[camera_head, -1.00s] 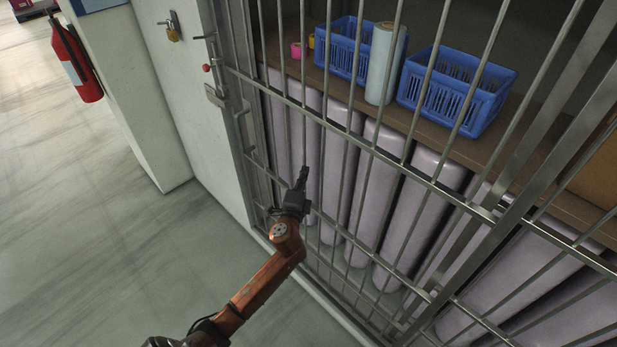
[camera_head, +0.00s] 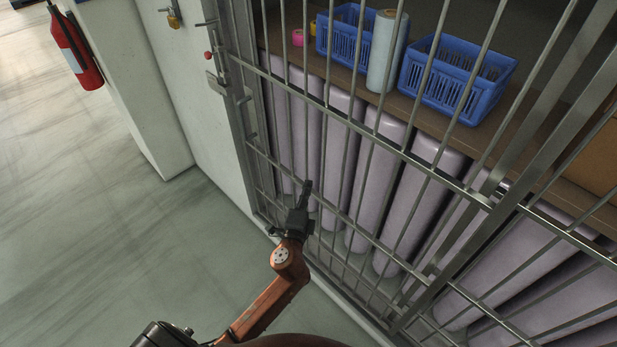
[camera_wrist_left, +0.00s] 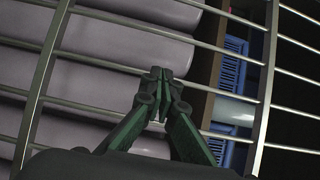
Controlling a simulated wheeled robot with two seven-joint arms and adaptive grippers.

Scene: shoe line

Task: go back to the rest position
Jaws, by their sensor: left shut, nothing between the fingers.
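My left gripper (camera_head: 306,190) is in front of a barred metal gate (camera_head: 330,106) in the head view, on the end of my orange arm. It is shut and empty. In the left wrist view its two fingertips (camera_wrist_left: 157,74) meet, with the gate bars behind them. I cannot tell from these views whether the fingers touch a bar. My right gripper is not in view.
Behind the bars, a shelf holds blue baskets (camera_head: 455,85) and a pale roll (camera_head: 387,52). Several lilac rolls (camera_head: 372,185) stand below. A white wall (camera_head: 215,135) with a padlock (camera_head: 174,19) and a fire extinguisher (camera_head: 76,47) are left. The floor (camera_head: 90,230) at left is clear.

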